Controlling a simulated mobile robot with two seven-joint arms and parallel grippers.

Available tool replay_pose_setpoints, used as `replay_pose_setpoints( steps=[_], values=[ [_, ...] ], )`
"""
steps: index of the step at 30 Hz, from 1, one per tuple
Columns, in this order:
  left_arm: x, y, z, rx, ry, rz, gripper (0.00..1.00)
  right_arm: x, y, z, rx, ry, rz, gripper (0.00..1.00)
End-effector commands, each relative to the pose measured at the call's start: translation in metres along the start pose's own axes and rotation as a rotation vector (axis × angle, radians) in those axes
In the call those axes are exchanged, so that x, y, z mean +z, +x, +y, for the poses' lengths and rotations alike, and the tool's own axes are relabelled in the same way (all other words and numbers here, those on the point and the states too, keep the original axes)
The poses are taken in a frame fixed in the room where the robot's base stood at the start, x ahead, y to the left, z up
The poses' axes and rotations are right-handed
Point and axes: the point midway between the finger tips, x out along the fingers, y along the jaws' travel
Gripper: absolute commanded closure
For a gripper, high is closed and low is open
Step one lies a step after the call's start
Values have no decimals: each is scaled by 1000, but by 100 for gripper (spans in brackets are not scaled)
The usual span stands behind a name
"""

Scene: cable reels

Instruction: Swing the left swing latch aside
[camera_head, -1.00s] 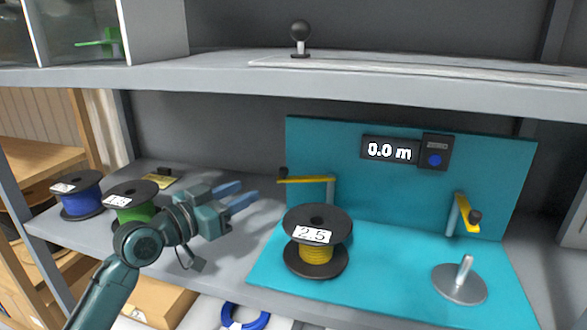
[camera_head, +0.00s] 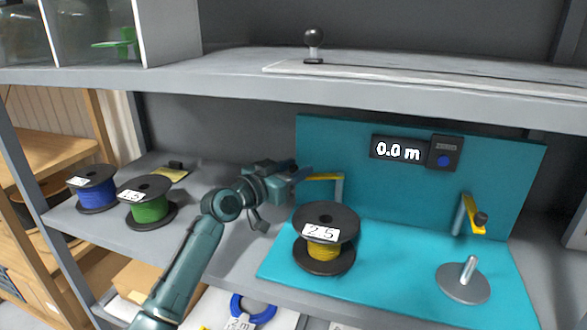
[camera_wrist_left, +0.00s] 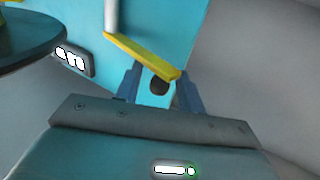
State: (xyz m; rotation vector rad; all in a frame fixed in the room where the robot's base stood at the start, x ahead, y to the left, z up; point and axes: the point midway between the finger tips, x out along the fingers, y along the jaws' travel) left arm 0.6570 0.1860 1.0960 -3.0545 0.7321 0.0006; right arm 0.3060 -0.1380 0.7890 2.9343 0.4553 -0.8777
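The left swing latch (camera_head: 323,177) is a yellow bar on a grey post at the left of the teal panel. It points left from its post, and my left gripper hides its knob end in the head view. In the left wrist view the yellow bar (camera_wrist_left: 142,56) slants down to the right, and its dark knob (camera_wrist_left: 158,87) shows between the fingertips. My left gripper (camera_head: 303,173) is open around the knob, with a gap visible between the fingers (camera_wrist_left: 159,90). My right gripper is not in view.
A yellow cable reel (camera_head: 324,251) marked 2.5 stands right of and below my left arm. A second yellow latch (camera_head: 472,214) and a bare spindle (camera_head: 468,272) stand at right. Green (camera_head: 149,208) and blue (camera_head: 97,194) reels are at left. An upper shelf (camera_head: 230,75) hangs overhead.

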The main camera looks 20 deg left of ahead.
Motion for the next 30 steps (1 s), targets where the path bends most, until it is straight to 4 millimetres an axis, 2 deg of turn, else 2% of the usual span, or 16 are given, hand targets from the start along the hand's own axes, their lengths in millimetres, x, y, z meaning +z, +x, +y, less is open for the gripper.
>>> replay_pose_setpoints(
  steps=[5, 19, 30],
  values=[
    [0, 0, 0, 0, 0, 0, 61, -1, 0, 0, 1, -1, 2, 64],
    [0, 0, 0, 0, 0, 0, 99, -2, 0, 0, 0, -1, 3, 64],
    [0, 0, 0, 0, 0, 0, 100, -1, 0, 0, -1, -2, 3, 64]
  ],
)
